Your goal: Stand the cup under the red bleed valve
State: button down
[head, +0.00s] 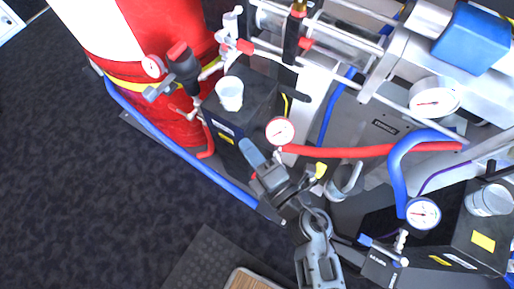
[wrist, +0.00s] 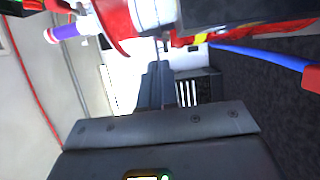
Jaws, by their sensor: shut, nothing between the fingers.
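A white cup (head: 229,93) stands upright on a black box (head: 246,108) at the upper left in the head view. A grey, translucent-looking cup (head: 490,200) stands on another dark box at the right. A valve with red ends (head: 240,46) is above the white cup; I cannot tell whether it is the red bleed valve. Part of a red lever (wrist: 115,25) shows large in the wrist view, ahead of my fingers. My gripper (head: 251,150) is shut and empty, beside the black box and below and right of the white cup. It also shows in the wrist view (wrist: 156,80).
A red-and-white tank (head: 140,40) stands at the upper left. A red hose (head: 370,152), a blue hose (head: 392,172) and a gauge (head: 280,131) lie close to my gripper. A yellow-handled valve (head: 320,171) is right of it. Dark floor (head: 90,200) is clear at the left.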

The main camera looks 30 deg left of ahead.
aim_at(239, 103)
jog(key=x, duration=0.2)
jog(key=w+x, duration=0.1)
jog(key=x, duration=0.2)
jog(key=d+x, duration=0.1)
jog(key=x, duration=0.2)
jog(key=shift+w+a+b, duration=0.15)
jog(key=shift+w+b, duration=0.2)
jog(key=shift+w, duration=0.1)
jog(key=shift+w+a, duration=0.15)
jog(key=shift+w, duration=0.35)
jog(key=shift+w, duration=0.1)
jog(key=shift+w+a, duration=0.3)
jog(key=shift+w, duration=0.55)
jog(key=shift+w+a, duration=0.3)
jog(key=shift+w, duration=0.55)
jog(key=shift+s, duration=0.1)
